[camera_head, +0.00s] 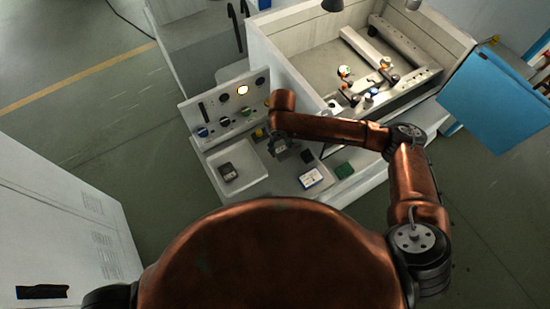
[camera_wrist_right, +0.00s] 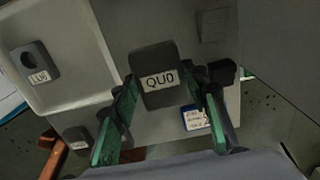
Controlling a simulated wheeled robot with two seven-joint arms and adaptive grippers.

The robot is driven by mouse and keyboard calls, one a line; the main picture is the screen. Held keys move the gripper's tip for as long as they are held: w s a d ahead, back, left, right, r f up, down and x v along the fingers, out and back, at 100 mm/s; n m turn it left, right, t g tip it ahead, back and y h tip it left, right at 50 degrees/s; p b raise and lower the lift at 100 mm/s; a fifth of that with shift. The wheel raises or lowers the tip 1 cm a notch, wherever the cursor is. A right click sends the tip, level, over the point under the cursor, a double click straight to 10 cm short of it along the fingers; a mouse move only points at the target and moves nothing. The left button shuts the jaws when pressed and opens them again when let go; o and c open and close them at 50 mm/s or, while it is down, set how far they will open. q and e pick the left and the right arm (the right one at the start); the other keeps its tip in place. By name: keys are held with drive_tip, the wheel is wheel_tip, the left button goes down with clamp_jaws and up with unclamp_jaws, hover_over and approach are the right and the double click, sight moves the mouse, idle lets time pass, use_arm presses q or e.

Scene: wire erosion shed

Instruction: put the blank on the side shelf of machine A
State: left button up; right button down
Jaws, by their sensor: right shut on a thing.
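My right gripper (camera_head: 284,150) is over the side shelf (camera_head: 285,182) of the machine, just right of the white tray. In the right wrist view my right gripper (camera_wrist_right: 167,95) has its green-padded fingers on either side of a dark grey block (camera_wrist_right: 158,62) labelled QU0 and is shut on it. Whether this block touches the shelf I cannot tell. A similar grey block (camera_wrist_right: 38,63) labelled LU0 lies in the white tray; it also shows in the head view (camera_head: 228,172). My left gripper is not in view.
The control panel (camera_head: 211,112) rises behind. Another grey labelled piece (camera_wrist_right: 77,138) shows low in the wrist view.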

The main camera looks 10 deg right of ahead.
sight(281, 149)
wheel_tip(281, 149, down, 3)
drive_tip(key=shift+w+r, duration=0.1)
wheel_tip(281, 149, down, 3)
drive_tip(key=shift+f+p, duration=0.2)
drive_tip(key=shift+p, duration=0.2)
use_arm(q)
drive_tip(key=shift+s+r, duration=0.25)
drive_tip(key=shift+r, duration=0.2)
use_arm(e)
drive_tip(key=shift+f, duration=0.2)
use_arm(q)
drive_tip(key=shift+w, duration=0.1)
use_arm(e)
drive_tip(key=shift+f, duration=0.15)
drive_tip(key=c, duration=1.1)
unclamp_jaws()
drive_tip(key=shift+c, duration=0.2)
wheel_tip(281, 149, up, 12)
drive_tip(key=shift+r+b, duration=0.1)
drive_tip(key=shift+b, duration=0.75)
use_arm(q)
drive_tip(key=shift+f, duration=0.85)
